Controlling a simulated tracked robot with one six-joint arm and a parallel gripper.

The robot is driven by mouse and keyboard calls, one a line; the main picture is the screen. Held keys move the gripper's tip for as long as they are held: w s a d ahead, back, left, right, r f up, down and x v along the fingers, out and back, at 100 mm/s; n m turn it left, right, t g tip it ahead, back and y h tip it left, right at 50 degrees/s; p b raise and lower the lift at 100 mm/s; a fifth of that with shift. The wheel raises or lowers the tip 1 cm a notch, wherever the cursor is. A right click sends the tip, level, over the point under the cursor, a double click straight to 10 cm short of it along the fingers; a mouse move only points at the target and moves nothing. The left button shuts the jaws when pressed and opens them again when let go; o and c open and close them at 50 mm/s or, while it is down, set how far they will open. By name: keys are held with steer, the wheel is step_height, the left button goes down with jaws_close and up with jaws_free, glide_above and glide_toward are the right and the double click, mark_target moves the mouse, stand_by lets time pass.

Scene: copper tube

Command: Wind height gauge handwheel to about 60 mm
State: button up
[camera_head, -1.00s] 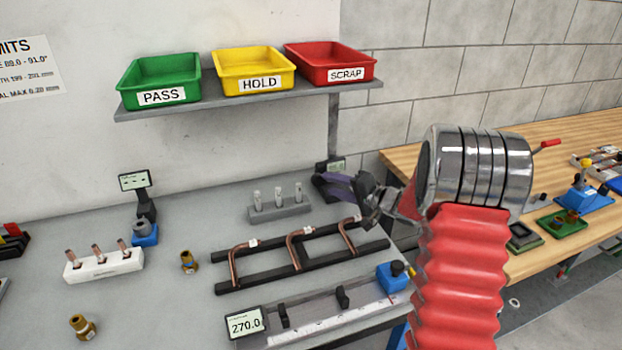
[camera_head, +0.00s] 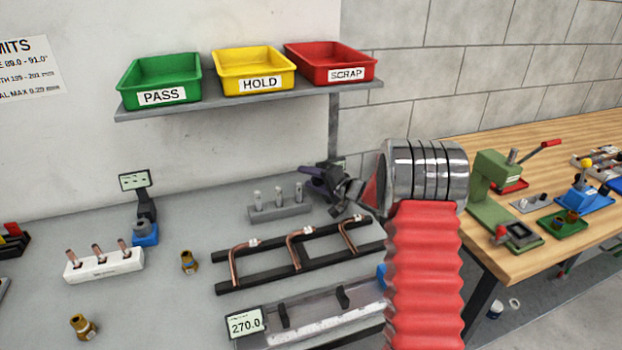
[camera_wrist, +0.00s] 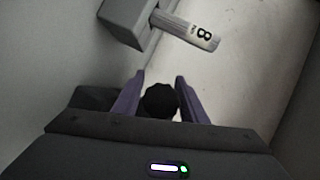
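My gripper (camera_head: 322,182) has two purple fingers and is at the back right of the grey bench, beside a small display (camera_head: 339,164) that it partly hides. In the wrist view my gripper (camera_wrist: 160,88) has a round black knob (camera_wrist: 160,101), apparently the handwheel, between its fingers. The fingers lie close on both sides of the knob; I cannot tell if they touch it. A grey block (camera_wrist: 128,20) and a pale tag marked 8 (camera_wrist: 186,30) are beyond the fingertips. The gauge's reading cannot be read.
A rack of bent copper tubes (camera_head: 298,262) and a length gauge reading 270.0 (camera_head: 244,323) lie in front. A stand with several pins (camera_head: 279,213) is left of my gripper. The shelf (camera_head: 225,103) with three trays is above. A wooden bench (camera_head: 500,262) is at right.

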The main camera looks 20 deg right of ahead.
steer(key=shift+c, duration=0.5)
steer(key=c, duration=0.6)
steer(key=shift+s+a+r+m+t+y, duration=0.1)
steer(key=shift+m+t+y, duration=0.3)
steer(key=shift+m, duration=0.5)
steer(key=shift+r+m+t+y, duration=0.1)
steer(key=shift+m+t+y, duration=0.25)
steer(key=shift+m, duration=0.55)
steer(key=shift+c, duration=0.2)
steer(key=shift+f, duration=0.1)
steer(key=o, duration=0.7)
steer(key=shift+o, duration=0.2)
